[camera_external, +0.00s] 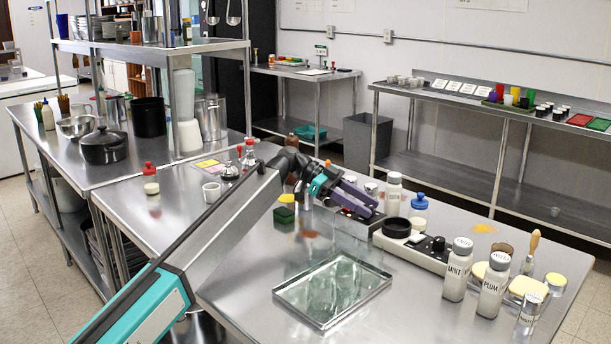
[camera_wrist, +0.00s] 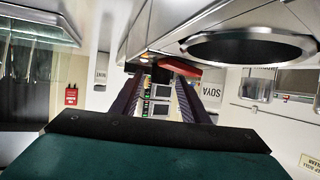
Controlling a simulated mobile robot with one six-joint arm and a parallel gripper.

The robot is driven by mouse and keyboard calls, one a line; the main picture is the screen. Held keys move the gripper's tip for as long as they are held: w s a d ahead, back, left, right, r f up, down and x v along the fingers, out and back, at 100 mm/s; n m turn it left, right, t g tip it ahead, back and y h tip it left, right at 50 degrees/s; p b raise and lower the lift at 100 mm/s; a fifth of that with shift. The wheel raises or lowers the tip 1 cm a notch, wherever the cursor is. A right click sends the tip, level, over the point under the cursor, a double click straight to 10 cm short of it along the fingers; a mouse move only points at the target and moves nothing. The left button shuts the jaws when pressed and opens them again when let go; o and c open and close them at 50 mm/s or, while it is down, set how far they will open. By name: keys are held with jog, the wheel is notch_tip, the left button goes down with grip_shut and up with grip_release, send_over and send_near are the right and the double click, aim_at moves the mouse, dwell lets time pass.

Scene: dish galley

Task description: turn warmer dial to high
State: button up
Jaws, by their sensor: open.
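A white warmer (camera_external: 415,252) with a round black plate (camera_external: 397,227) stands on the steel table in the external view. A small black knob (camera_external: 438,243), which looks like its dial, sits at its right end; its setting is too small to read. My gripper (camera_external: 372,204) is open, with purple fingers, above and left of the warmer, apart from the knob. In the wrist view my gripper (camera_wrist: 160,80) shows nothing held between its fingers. A dark round ring (camera_wrist: 247,48), probably the warmer plate, lies to their right. I cannot make out the dial there.
White bottles labelled MINT (camera_external: 457,270) and PLUM (camera_external: 493,285) stand right of the warmer. A blue-capped jar (camera_external: 418,213) and a white bottle (camera_external: 393,194) stand behind it. A steel tray (camera_external: 283,294) lies in front. A SOYA label (camera_wrist: 210,88) shows near my fingers.

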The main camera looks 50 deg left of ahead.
aim_at(367, 206)
jog(key=v, duration=0.4)
notch_tip(367, 206, up, 4)
jog(key=shift+d+f+p, duration=0.2)
jog(key=shift+f+p, duration=0.05)
jog(key=shift+p, duration=0.6)
jog(key=shift+r+p, duration=1.65)
